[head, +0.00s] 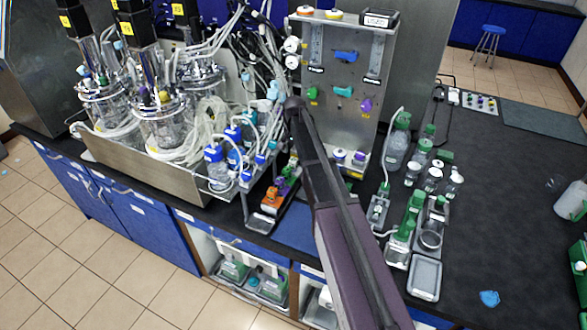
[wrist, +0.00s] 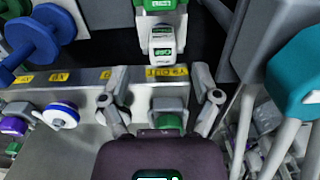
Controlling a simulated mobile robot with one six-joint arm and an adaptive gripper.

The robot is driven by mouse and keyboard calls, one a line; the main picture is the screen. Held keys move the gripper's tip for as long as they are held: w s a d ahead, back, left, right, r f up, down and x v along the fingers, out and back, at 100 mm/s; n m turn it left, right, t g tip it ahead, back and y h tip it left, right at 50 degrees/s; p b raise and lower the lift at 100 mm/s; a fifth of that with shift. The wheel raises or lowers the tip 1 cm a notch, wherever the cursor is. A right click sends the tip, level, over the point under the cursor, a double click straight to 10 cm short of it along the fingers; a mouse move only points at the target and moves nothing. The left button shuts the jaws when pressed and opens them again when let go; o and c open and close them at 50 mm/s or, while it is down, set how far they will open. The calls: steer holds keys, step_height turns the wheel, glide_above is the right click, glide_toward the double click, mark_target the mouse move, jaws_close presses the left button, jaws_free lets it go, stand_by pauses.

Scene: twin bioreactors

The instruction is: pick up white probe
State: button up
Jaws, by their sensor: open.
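My gripper (wrist: 160,78) shows in the wrist view with its two grey fingers spread apart and nothing held between them. A white piece with a green label (wrist: 163,42), under a green block, stands just beyond the fingertips. A second green-and-white piece (wrist: 168,120) sits lower, between the fingers and partly hidden by my gripper's body. I cannot tell whether either is the white probe. In the head view my arm reaches up to the left side of the steel panel (head: 325,120), and my gripper is hidden there.
A steel ledge with yellow labels (wrist: 85,78) crosses behind the fingers. In the head view, glass bioreactors (head: 165,120) stand left and green-capped bottles (head: 397,145) right.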

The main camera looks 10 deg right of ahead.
mark_target(294, 159)
steer(key=shift+w+a+f+b, duration=0.1)
steer(key=shift+w+f+b, duration=0.05)
steer(key=shift+f+b, duration=1.9)
jaws_close()
